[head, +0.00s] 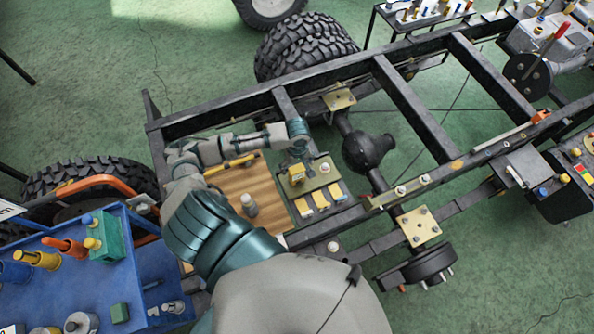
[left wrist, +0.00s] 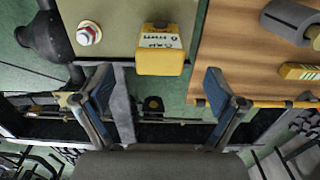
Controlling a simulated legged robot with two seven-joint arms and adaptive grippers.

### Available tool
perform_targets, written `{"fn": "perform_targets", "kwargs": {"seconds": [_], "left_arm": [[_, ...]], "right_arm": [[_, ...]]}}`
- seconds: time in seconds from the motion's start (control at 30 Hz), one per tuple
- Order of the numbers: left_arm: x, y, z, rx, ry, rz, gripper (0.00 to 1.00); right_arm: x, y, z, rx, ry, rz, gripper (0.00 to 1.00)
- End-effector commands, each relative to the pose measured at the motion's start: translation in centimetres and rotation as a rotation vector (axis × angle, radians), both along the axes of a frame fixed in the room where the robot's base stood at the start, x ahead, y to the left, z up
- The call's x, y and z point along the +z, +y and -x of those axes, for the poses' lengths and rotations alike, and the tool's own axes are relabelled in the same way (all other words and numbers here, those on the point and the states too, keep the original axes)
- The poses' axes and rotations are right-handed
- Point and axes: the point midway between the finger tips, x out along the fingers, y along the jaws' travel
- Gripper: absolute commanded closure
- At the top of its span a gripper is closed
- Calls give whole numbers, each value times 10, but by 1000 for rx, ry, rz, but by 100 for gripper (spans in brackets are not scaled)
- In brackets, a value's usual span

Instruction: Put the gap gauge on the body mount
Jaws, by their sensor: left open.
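The gap gauge is a small yellow block (head: 297,174) with a white label; the left wrist view shows the lettered block (left wrist: 160,58) close up. It is at the edge of an olive plate (head: 320,181) that carries a bolt; the plate also shows in the left wrist view (left wrist: 118,40). I cannot tell whether this plate is the body mount. My left gripper (left wrist: 158,92) is open and empty, its fingers apart on either side of the gauge's line and short of it. In the head view the left gripper (head: 299,151) is just beside the gauge. My right gripper is not in view.
A wooden board (head: 232,187) with a grey cylinder (head: 249,205) lies left of the gauge. Several yellow-and-white blocks (head: 322,202) lie in front of the plate. Black frame rails (head: 225,108) surround this area. A blue cart (head: 150,265) with tools stands at lower left.

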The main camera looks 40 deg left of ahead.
Motion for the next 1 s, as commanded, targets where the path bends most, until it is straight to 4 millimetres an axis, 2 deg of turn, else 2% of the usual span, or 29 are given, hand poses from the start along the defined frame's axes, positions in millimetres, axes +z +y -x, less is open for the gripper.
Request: {"fn": "perform_targets", "kwargs": {"seconds": [0.1,0.27,1.0], "left_arm": [[19,0,-1,0,-2,0,6],[31,0,0,0,0,-1,6],[33,-1,0,-1,0,-1,6]], "right_arm": [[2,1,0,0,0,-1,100],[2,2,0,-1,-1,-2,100],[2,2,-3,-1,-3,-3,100]]}}
